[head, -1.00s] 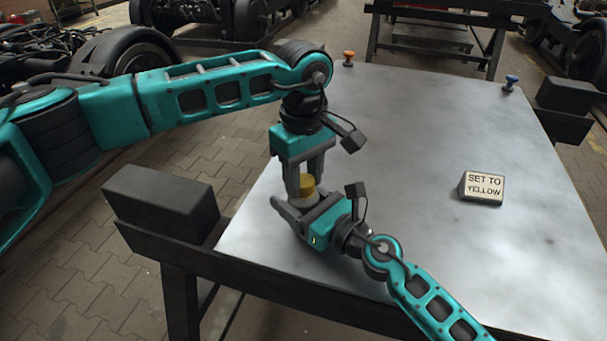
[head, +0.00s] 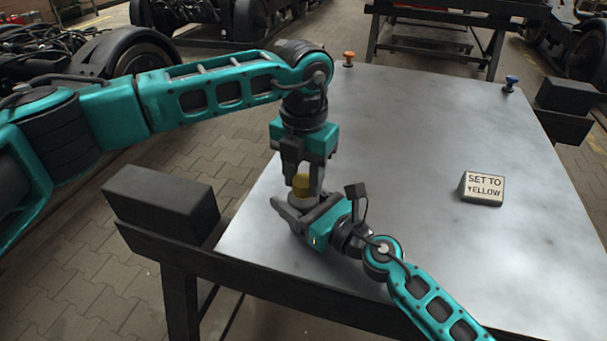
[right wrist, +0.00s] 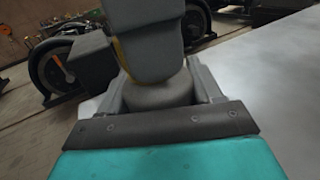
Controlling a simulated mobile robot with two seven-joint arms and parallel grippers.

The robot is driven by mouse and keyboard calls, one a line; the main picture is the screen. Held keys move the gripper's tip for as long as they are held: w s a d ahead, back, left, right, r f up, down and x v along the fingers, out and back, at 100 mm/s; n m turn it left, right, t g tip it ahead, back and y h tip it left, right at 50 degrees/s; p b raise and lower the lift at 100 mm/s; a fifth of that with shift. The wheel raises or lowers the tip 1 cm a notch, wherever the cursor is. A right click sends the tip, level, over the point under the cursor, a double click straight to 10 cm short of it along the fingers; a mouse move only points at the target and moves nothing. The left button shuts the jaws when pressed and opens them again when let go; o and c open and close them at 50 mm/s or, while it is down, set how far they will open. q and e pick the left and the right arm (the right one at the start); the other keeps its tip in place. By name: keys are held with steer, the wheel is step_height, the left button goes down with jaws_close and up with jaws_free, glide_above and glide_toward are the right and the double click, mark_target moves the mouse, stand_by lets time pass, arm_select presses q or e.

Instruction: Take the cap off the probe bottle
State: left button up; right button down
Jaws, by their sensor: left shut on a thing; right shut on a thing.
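The yellow cap (head: 301,184) sits on top of the probe bottle near the left edge of the metal table. My left gripper (head: 303,183) points down from above and is shut on the cap. My right gripper (head: 296,207) comes in low from the right and is shut on the bottle body below the cap. In the right wrist view the grey bottle (right wrist: 160,95) stands between the right fingers, and my left gripper's finger covers much of what is above it. Any gap between cap and bottle is too small to tell.
A sign reading "SET TO YELLOW" (head: 482,188) stands on the right of the table (head: 400,140). An orange knob (head: 348,58) and a blue knob (head: 511,82) are at the far edge. A dark block (head: 161,203) lies beside the table's left edge. The table's middle is clear.

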mark_target(304, 180)
arm_select(q)
steer(key=n, duration=0.6)
steer(key=shift+n, duration=0.3)
steer(key=shift+r, duration=0.2)
steer(key=shift+r, duration=0.95)
steer(key=shift+r, duration=0.1)
steer(key=shift+r, duration=1.9)
arm_select(e)
steer(key=shift+c, duration=0.6)
jaws_free()
steer(key=shift+s+d, duration=0.1)
